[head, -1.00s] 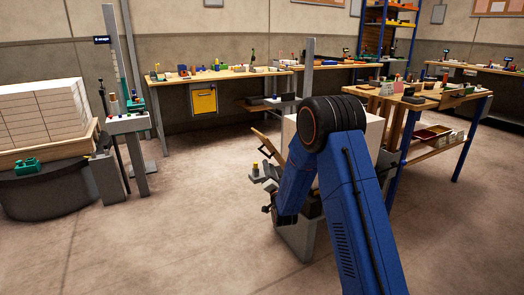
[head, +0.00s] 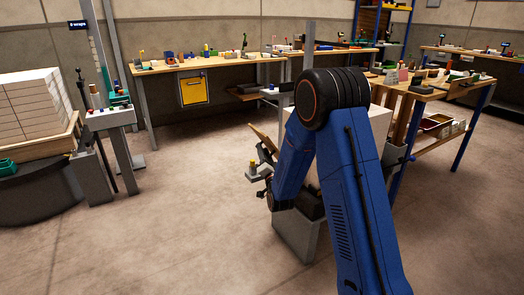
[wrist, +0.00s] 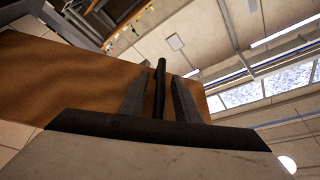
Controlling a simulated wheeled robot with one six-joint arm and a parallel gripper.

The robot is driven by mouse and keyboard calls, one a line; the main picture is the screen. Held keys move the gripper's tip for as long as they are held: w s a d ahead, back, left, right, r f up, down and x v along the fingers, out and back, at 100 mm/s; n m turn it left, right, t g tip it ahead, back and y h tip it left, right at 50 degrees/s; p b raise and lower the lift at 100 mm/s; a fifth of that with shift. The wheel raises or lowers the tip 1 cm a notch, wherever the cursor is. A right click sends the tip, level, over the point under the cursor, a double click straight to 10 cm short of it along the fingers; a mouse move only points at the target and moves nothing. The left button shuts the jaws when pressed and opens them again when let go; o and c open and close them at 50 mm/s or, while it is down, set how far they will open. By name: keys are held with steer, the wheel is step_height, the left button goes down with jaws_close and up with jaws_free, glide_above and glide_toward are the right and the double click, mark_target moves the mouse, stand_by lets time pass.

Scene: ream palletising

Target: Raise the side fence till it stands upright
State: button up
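In the wrist view a flat brown wooden panel (wrist: 70,75), which looks like the side fence, stretches out in front of my gripper (wrist: 159,85). A dark upright bar (wrist: 160,80) stands between its two grey fingers. A gap shows on each side of the bar, so the fingers look open around it and not closed on it. In the head view a slanted tan board (head: 264,138), probably the same fence, leans left of my blue arm. It is tilted, not upright. My arm hides most of the board and the gripper there.
Stacked reams (head: 30,105) stand far left. Workbenches line the back and right.

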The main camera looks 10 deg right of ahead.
steer(key=shift+c, duration=0.5)
jaws_close()
steer(key=d+r+m, duration=0.1)
steer(key=d, duration=0.1)
steer(key=w+d+r+m+h, duration=0.1)
steer(key=d+r, duration=0.1)
steer(key=w+d+r+m+g, duration=0.1)
steer(key=d+r+m, duration=0.1)
steer(key=d, duration=0.1)
steer(key=shift+w+h, duration=0.1)
steer(key=shift+h, duration=0.2)
steer(key=w+d+r+m+g, duration=0.1)
steer(key=w+d+r+m, duration=0.1)
steer(key=d, duration=0.6)
steer(key=shift+w+m, duration=0.3)
steer(key=shift+w, duration=0.05)
steer(key=shift+d+r+h, duration=0.1)
steer(key=shift+d+h, duration=0.05)
steer(key=shift+h, duration=0.15)
steer(key=shift+o, duration=0.4)
jaws_free()
steer(key=shift+d, duration=0.1)
